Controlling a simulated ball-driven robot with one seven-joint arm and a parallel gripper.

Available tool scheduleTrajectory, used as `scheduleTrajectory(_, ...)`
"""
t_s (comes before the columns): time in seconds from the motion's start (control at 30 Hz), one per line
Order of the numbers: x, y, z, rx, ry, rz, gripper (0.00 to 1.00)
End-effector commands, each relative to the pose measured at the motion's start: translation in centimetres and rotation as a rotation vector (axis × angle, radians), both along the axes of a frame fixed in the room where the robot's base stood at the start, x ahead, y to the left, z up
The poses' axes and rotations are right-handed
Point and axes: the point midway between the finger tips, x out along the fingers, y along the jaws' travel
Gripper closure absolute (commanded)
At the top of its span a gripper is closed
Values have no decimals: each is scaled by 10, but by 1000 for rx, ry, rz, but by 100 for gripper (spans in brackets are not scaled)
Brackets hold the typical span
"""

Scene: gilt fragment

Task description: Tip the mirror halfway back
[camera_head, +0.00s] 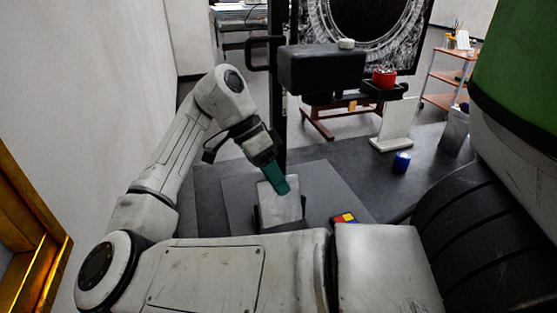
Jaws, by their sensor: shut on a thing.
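The mirror appears to be the small pale grey panel (281,209) in a dark holder on the table. It seems to lean, but I cannot tell its exact angle. My gripper (280,188) reaches down from the upper left with its teal end at the panel's upper part. It is shut on the panel. The fingertips and the grasped edge are partly hidden by the gripper itself. The panel's lower end is partly hidden behind my arm.
A multicoloured block (344,218) lies right of the panel. A blue jar (402,161) and an upright white panel (396,120) stand farther right on the dark table (330,165). A red pot (384,77) sits on a black tray behind. A gold frame (38,245) is at left.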

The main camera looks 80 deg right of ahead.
Motion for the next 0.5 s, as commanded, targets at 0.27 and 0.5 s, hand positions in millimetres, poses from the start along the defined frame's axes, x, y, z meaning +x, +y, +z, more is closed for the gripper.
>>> scheduleTrajectory(0.27,4,-7,2,160,94,1,100)
scheduleTrajectory(0.5,5,-10,-4,238,141,0,100)
